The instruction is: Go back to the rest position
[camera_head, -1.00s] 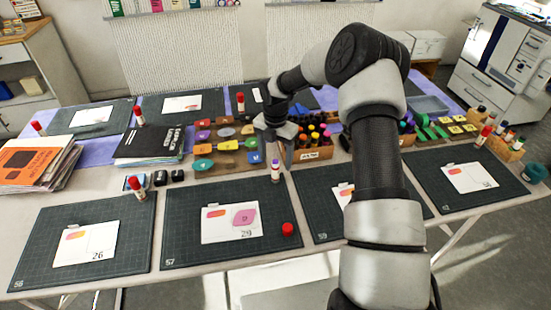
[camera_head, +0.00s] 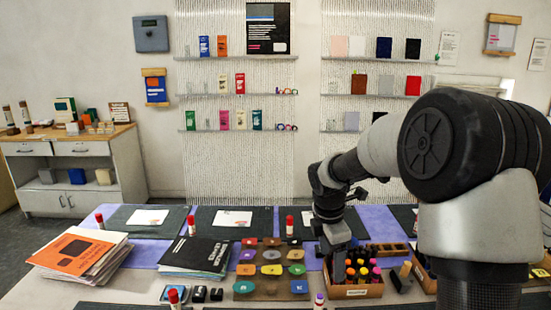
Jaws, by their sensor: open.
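My gripper (camera_head: 338,250) hangs from my arm at the right of the head view, pointing down over the table. It is open, and I see nothing held in it. It shows in front of a wooden marker crate (camera_head: 358,291) with several coloured caps. Just left of it lies a brown board (camera_head: 271,272) with several coloured pieces. A glue stick with a purple cap (camera_head: 319,299) stands at the bottom edge of the view, below my gripper.
A stack of folders with an orange cover (camera_head: 75,252) and a black booklet pile (camera_head: 196,254) lie at the left. Dark mats (camera_head: 170,228) with white cards line the back.

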